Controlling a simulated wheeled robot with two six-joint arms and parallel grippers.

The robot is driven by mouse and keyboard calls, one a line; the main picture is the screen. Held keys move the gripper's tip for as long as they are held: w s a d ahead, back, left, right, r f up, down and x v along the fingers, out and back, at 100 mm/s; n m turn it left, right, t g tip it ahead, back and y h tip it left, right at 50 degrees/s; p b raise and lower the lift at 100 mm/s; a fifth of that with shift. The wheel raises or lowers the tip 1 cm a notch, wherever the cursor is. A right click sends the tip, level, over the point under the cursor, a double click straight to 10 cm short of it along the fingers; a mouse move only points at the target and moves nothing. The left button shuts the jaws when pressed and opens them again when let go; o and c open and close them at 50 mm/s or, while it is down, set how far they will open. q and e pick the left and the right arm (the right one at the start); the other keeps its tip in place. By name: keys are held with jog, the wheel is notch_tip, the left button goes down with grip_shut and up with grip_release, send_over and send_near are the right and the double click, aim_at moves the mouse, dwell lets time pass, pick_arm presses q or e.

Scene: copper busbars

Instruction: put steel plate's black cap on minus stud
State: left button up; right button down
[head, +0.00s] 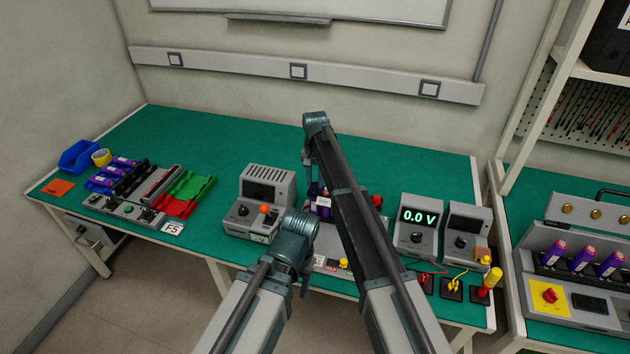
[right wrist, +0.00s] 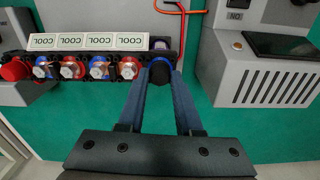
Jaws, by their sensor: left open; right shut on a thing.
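My right gripper (right wrist: 160,76) is shut on a black cap (right wrist: 160,70), held between its fingertips. The cap is at the right end of a row of studs (right wrist: 99,68) with blue and red rings in the right wrist view. Whether it touches a stud there is hidden by the cap and fingers. A red cap (right wrist: 14,70) is at the row's other end; it also shows in the head view (head: 376,201). In the head view my right arm hides most of this unit. My left gripper (head: 304,288) is open near the bench's front edge, beside a grey plate (head: 330,266).
A grey instrument (head: 266,187) stands left of the stud row in the head view. A meter reading 0.0 V (head: 418,226) stands to the right. Red and yellow leads lie before it. A red lead (right wrist: 180,40) runs close to the right gripper. The bench's back strip is clear.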

aim_at(315, 184)
jog(key=shift+f, duration=0.2)
jog(key=c, duration=0.5)
grip_release()
jog(key=shift+r, duration=0.1)
notch_tip(315, 184, up, 6)
jog(key=p, duration=0.6)
